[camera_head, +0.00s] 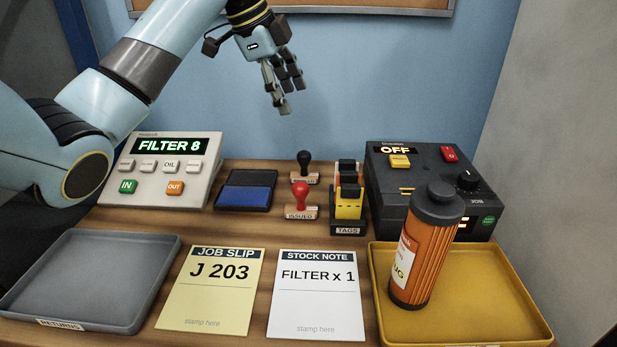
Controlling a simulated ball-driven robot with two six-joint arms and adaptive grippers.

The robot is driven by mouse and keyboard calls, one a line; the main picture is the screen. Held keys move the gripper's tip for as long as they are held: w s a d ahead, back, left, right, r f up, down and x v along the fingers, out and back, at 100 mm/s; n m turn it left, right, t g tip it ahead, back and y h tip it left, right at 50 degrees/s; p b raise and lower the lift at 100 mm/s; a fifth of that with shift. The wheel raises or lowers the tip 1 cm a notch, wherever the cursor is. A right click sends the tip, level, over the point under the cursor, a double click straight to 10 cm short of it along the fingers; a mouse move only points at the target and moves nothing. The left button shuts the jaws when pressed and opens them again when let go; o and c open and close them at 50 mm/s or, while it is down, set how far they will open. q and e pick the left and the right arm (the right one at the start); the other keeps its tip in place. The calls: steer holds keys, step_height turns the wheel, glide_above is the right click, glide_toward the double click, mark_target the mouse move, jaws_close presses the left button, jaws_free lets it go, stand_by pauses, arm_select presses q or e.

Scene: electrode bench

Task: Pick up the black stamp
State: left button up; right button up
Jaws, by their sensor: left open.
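The black stamp (304,160) stands upright on the bench behind the red stamp (300,195), which is marked ISSUED. Its black knob shows clearly; its base is partly hidden by the red stamp's knob. My left gripper (284,104) hangs open and empty in the air above the back of the bench. In the picture it is above and a little left of the black stamp, apart from it. My right gripper does not show.
A blue ink pad (246,190) lies left of the stamps, and a tag holder (348,205) stands close on their right. A keypad box (168,170) reads FILTER 8. Two paper slips (212,290) lie in front. An orange canister (426,245) stands in the yellow tray (490,290).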

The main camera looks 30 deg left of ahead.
arm_select(q)
steer(key=b, duration=0.4)
glide_toward(301, 152)
steer(key=w, duration=0.1)
steer(key=x, duration=0.6)
steer(key=shift+s+d, duration=0.15)
steer(key=shift+d, duration=0.25)
steer(key=shift+s+a+f+x, duration=0.1)
steer(key=shift+x, duration=0.8)
steer(key=shift+s+a+f+x, duration=0.1)
steer(key=shift+s+x, duration=0.05)
steer(key=shift+x, duration=0.7)
steer(key=shift+s+a+x, duration=0.1)
steer(key=shift+x, duration=0.8)
jaws_close()
